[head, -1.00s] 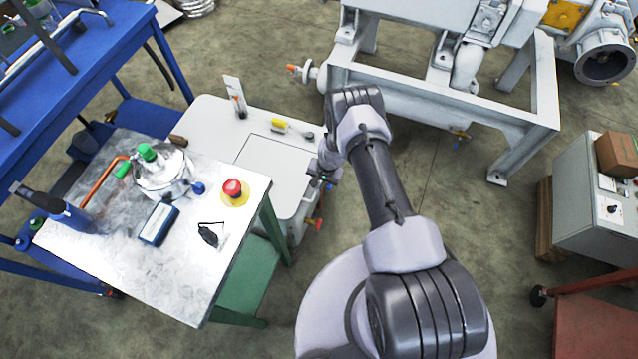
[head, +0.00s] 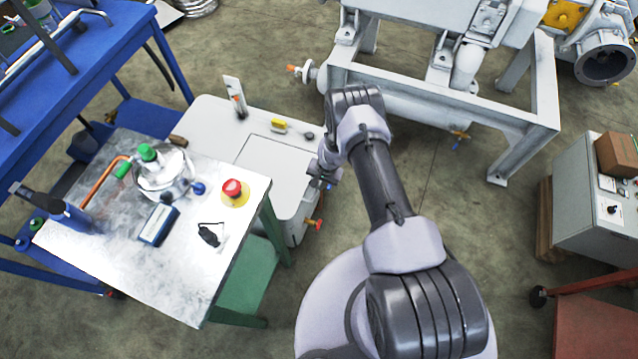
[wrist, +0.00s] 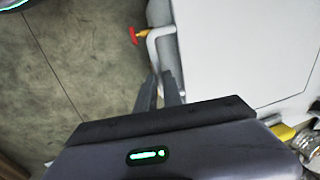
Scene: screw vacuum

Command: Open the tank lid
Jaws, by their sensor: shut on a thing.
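The white tank (head: 213,118) stands beyond the metal-topped table. Its flat lid (head: 270,160) is a pale panel outlined by a thin seam, and it looks level. In the wrist view the lid (wrist: 245,50) fills the upper right. My gripper (head: 322,178) is at the lid's right edge, partly hidden by my wrist in the head view. In the wrist view my gripper's two dark fingers (wrist: 165,80) are close together at that edge, shut on the lid. The exact spot they hold is hard to make out.
A red-handled valve (head: 314,224) on a bent pipe sticks out of the tank's side near my gripper. The table (head: 120,265) carries a red button (head: 233,190) and a glass vessel (head: 165,172). A grey machine frame (head: 440,105) stands behind my arm.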

